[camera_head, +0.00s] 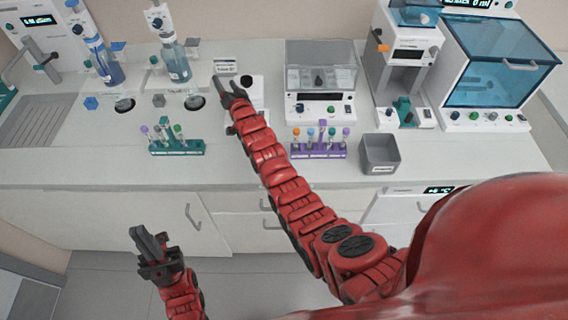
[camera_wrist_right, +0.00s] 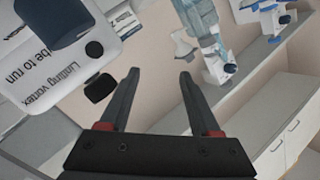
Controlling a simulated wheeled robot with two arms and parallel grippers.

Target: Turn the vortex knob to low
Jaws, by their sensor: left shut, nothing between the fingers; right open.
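The vortex mixer is the small white device on the counter in the head view, with a dark top (camera_head: 246,81), partly hidden by my right gripper. In the right wrist view a white panel with "vortex" lettering (camera_wrist_right: 38,92) fills the left side. It carries a dark blue-grey part and a small round black knob (camera_wrist_right: 95,49). The knob's setting cannot be read. My right gripper (camera_head: 227,82) is open and empty beside the device; its fingers (camera_wrist_right: 159,75) are apart from the knob, to its right. My left gripper (camera_head: 148,240) is shut and empty, low in front of the counter.
A teal tube rack (camera_head: 176,150) and a purple tube rack (camera_head: 318,151) stand near the counter's front. A grey bin (camera_head: 380,153) is at the right. A white shaker (camera_head: 321,85) and a blue-lidded machine (camera_head: 497,70) stand behind. Blue bottles (camera_head: 176,62) stand left of the device.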

